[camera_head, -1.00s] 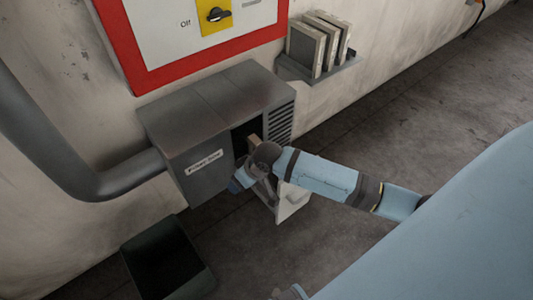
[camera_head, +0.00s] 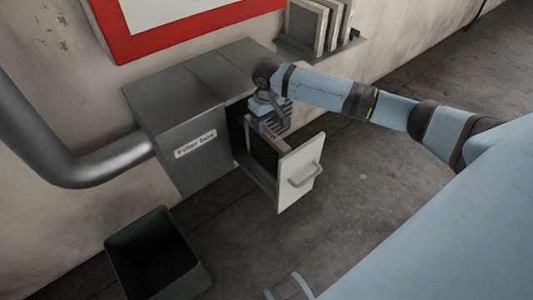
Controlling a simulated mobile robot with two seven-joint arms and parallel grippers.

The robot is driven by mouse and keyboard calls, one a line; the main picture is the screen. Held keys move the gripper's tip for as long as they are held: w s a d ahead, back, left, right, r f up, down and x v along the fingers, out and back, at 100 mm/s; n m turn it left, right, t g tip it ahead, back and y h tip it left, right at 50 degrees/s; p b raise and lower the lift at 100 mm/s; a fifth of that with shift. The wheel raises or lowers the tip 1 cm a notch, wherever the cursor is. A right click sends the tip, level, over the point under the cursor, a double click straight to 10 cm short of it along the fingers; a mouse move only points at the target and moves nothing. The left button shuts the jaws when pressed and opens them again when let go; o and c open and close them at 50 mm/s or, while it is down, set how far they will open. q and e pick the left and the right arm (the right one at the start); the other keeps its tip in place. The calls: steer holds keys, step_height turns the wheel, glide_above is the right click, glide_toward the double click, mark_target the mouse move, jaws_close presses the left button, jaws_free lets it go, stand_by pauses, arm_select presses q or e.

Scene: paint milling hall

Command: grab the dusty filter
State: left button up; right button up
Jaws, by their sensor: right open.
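The grey filter box (camera_head: 178,110), labelled "Filter box", stands against the wall with its pale front panel (camera_head: 301,172) and handle swung or pulled out from the opening. Inside the opening a dusty filter (camera_head: 263,149) shows as a dark panel with a tan frame edge; its upper part is partly hidden by my right gripper. My right gripper (camera_head: 268,122) is open, pointing down above the opening at the filter's top edge. I cannot tell whether it touches the filter. My left gripper is not in view.
A wall rack (camera_head: 325,48) holds several pale-framed filters at the upper right. A dark open bin (camera_head: 117,264) stands on the floor at lower left. A thick grey pipe (camera_head: 95,170) runs into the box's left side. The floor to the right is clear.

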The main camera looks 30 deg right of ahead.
mark_target(266, 131)
step_height(266, 131, down, 7)
steer(key=shift+f+b, duration=0.2)
steer(key=shift+b, duration=0.85)
steer(key=shift+r, duration=0.1)
jaws_close()
